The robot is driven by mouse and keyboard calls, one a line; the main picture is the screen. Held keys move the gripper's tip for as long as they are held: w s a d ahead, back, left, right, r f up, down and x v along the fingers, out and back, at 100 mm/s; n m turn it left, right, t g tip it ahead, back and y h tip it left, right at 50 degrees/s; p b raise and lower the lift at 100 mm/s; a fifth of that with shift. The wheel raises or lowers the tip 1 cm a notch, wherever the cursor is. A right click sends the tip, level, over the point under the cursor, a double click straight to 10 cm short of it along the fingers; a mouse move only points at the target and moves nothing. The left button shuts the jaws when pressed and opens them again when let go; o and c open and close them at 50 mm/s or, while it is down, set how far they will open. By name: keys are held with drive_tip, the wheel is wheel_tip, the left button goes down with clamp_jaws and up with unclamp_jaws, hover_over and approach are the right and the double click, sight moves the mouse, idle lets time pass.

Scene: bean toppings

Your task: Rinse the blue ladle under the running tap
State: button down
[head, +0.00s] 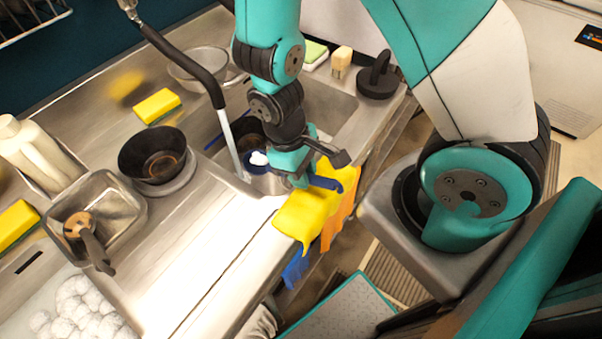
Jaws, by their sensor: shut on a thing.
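My gripper (298,177) is over the front edge of the sink (335,112), shut on the blue ladle (325,183). The ladle's handle end sticks out to the right of the fingers. Its dark blue bowl seems to lie left of the fingers, over the sink, with a small white patch in it. The tap (190,66) is a black hose spout, and a pale water stream (228,138) runs from it into the sink. The stream falls just left of the bowl; I cannot tell whether it touches it. My fingers partly hide the ladle.
Yellow gloves or cloths (307,215) hang over the counter edge below my gripper. A black bowl (152,153), a yellow sponge (157,106), a strainer (199,62) and a steel tray (122,207) stand left of the sink. A black round item (377,80) stands behind it.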

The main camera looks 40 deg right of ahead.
drive_tip(key=w+f+b, duration=0.2)
drive_tip(key=w+f, duration=0.1)
drive_tip(key=w, duration=1.1)
drive_tip(key=shift+w+f, duration=0.35)
drive_tip(key=shift+f, duration=0.05)
drive_tip(key=shift+d, duration=0.1)
drive_tip(key=shift+d, duration=0.3)
drive_tip(key=shift+a, duration=0.1)
drive_tip(key=shift+a, duration=0.4)
drive_tip(key=shift+d, duration=0.1)
idle(0.4)
drive_tip(key=shift+d, duration=0.4)
drive_tip(key=shift+a, duration=0.15)
